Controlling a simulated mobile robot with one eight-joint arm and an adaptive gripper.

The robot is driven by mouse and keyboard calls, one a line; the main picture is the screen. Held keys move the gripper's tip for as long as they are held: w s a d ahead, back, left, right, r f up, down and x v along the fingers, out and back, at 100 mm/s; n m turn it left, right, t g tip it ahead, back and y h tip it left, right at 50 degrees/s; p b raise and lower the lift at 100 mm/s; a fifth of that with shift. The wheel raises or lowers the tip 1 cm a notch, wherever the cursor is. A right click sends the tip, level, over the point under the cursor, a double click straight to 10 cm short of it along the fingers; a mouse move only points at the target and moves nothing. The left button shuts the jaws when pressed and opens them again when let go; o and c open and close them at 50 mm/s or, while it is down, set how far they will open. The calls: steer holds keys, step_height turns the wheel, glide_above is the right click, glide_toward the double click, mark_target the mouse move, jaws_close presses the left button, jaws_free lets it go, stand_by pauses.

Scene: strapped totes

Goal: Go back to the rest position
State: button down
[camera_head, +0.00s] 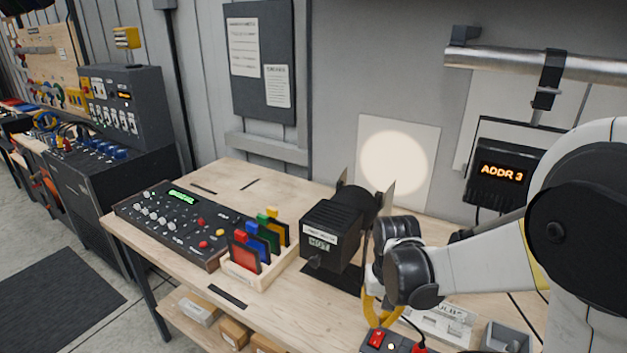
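My white and black arm (480,262) reaches in from the right, over the right part of the workbench (290,306). Its wrist is just right of a black stage lamp (332,232) with a "HOT" label. I cannot tell from this view whether the wrist touches the lamp. My gripper's fingers are not clearly visible; the wrist links and nearby objects obscure that area. A yellow loop (371,312) shows below the wrist, beside a box with a red switch (377,339).
A control console (170,222) and a wooden rack (262,273) of coloured filters stand left of the lamp. A lit white panel (398,168) is behind. An "ADDR 3" display unit (502,172) hangs under a metal pipe (500,61). Dark floor mat (60,305) lies left.

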steer(key=s+r+t+b, duration=0.3)
steer(key=s+b, duration=0.1)
steer(key=s, duration=0.2)
steer(key=s+r+n+t+b, duration=0.1)
steer(key=s+r+t+b, duration=0.1)
steer(key=s+t+b, duration=0.2)
steer(key=s, duration=0.2)
steer(key=shift+s+r, duration=0.35)
steer(key=shift+r, duration=0.05)
stand_by(0.3)
